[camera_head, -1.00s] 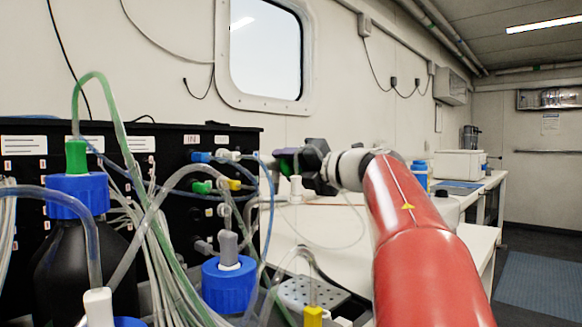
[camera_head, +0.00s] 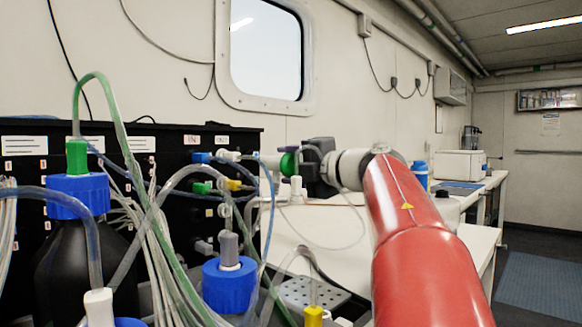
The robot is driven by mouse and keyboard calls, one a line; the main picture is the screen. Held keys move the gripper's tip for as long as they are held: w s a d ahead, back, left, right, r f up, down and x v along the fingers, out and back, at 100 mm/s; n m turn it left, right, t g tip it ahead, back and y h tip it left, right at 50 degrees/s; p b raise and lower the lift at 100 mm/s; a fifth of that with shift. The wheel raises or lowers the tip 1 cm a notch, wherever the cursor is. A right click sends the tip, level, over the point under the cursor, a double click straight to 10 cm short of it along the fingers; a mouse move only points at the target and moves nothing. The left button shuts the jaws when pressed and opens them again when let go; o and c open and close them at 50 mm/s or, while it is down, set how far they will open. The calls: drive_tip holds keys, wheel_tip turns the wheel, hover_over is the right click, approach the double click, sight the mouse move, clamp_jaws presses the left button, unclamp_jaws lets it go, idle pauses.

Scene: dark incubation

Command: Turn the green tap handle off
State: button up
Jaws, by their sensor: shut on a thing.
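The green tap handle (camera_head: 288,163) shows as a small green shape at the right end of the black panel. A pale fitting lies on its left, and a clear tube runs close by. My gripper (camera_head: 298,161) reaches in from the right at the end of my red arm. It is shut on the green tap handle. The fingertips are small and partly hidden by the handle and the tube, so the exact grip is hard to see.
A black panel (camera_head: 230,143) with coloured connectors and many tubes stands at left. Blue-capped bottles (camera_head: 229,287) stand in front. A perforated grey block (camera_head: 310,293) lies below the tap. A white bench (camera_head: 335,225) extends behind my arm.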

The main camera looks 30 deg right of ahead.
drive_tip(key=shift+m, duration=1)
drive_tip(key=o, duration=1)
drive_tip(key=v, duration=0.7)
drive_tip(key=shift+s+d+b, duration=0.15)
drive_tip(key=shift+s+b, duration=0.2)
drive_tip(key=shift+b, duration=0.05)
drive_tip(key=shift+r, duration=0.1)
